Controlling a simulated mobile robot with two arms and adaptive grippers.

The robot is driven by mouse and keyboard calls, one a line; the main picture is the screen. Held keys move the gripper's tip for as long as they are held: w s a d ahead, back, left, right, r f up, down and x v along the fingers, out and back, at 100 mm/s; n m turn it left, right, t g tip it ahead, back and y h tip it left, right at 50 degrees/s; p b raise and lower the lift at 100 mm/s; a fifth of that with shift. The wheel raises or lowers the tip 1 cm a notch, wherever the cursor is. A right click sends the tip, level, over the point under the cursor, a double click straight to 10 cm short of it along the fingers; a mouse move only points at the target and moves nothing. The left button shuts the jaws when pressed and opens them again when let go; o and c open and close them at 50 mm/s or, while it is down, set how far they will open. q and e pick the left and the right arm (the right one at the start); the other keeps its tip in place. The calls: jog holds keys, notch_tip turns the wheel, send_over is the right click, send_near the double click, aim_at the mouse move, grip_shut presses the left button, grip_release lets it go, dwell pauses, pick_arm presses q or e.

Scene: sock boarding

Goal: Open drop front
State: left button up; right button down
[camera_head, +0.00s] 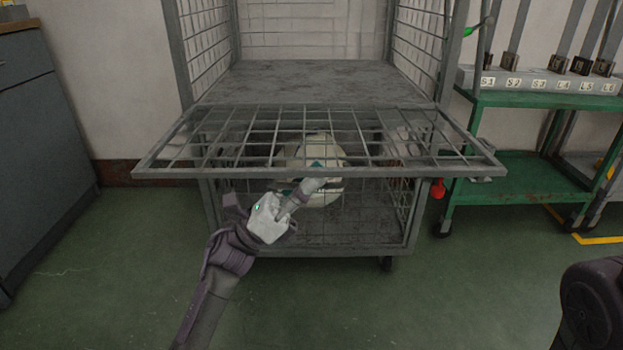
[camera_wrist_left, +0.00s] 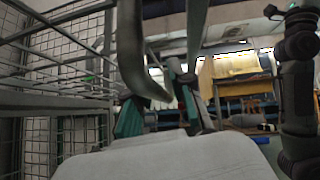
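The drop front (camera_head: 395,172) is a grey wire-mesh panel on the front of the wire cage cart (camera_head: 207,200). In the head view it lies out from the cage, about level, and the cage above it is open. My right gripper is not in view.
A pale round object (camera_head: 325,192) shows behind the mesh in the lower cage. A green trolley (camera_head: 530,180) stands close at the right, a grey cabinet (camera_head: 40,150) at the left. A red knob (camera_head: 438,188) is by the cart's right post. The green floor in front is clear.

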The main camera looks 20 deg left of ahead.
pick_arm(q)
jog(key=shift+o, duration=0.5)
jog(key=shift+s+r, duration=0.1)
jog(key=v, duration=1.2)
